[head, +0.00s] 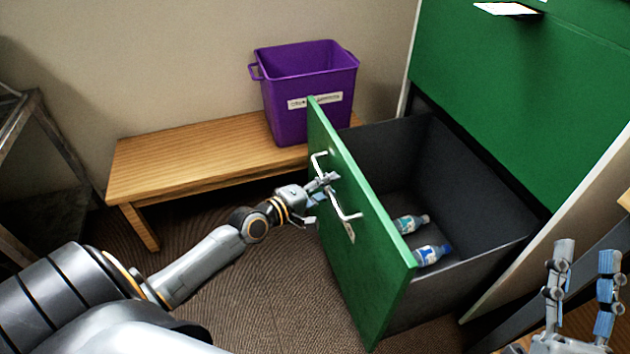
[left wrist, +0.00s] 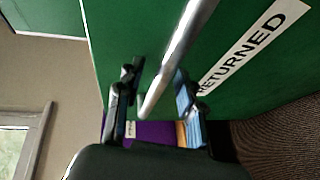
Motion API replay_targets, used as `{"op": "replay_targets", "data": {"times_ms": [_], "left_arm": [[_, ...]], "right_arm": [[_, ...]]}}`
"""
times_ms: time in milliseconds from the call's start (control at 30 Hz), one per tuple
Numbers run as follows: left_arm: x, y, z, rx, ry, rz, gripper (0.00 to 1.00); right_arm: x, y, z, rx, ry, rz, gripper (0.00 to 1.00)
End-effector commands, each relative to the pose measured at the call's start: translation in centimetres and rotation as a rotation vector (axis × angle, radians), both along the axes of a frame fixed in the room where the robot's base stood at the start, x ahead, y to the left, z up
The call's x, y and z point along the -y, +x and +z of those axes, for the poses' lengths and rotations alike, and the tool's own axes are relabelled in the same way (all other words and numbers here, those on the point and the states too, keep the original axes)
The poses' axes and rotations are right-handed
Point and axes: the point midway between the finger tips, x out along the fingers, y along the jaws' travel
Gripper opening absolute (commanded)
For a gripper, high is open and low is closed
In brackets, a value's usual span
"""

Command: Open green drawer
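The green drawer (head: 362,240) stands pulled far out of the green cabinet (head: 520,85), its dark inside open to view. Its metal bar handle (head: 346,214) is on the front panel and crosses the left wrist view (left wrist: 178,58) beside a "RETURNED" label (left wrist: 254,44). My left gripper (head: 322,198) is at the handle. In the left wrist view its two fingers (left wrist: 157,103) are apart, with the bar between them and gaps visible on both sides. My right gripper (head: 582,290) is at the lower right, fingers apart and empty, away from the drawer.
Two small bottles, one (head: 410,223) behind the other (head: 432,255), lie in the drawer. A purple bin (head: 310,110) stands on a wooden bench (head: 190,158) behind the drawer front. A metal frame (head: 20,120) is at far left. Carpet in front of the bench is clear.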

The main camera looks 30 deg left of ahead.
Motion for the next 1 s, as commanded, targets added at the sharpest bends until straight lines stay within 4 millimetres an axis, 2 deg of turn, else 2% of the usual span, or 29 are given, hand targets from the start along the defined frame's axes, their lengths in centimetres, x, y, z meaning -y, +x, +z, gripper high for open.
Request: {"op": "replay_targets", "data": {"times_ms": [533, 733, 1000], "left_arm": [[-2.4, -9.1, 1.6, -0.005, 0.004, -0.004, 0.37], [-2.8, -10.7, 2.0, -0.003, 0.002, -0.002, 0.37], [-2.9, -11.0, 2.2, 0.0, 0.0, -0.001, 0.37]], "right_arm": [[0.0, 0.0, -0.1, -0.001, 0.001, 0.001, 0.4], [0.0, 0.0, -0.1, -0.001, 0.001, 0.001, 0.4], [0.0, 0.0, -0.1, -0.001, 0.001, 0.001, 0.4]]}}
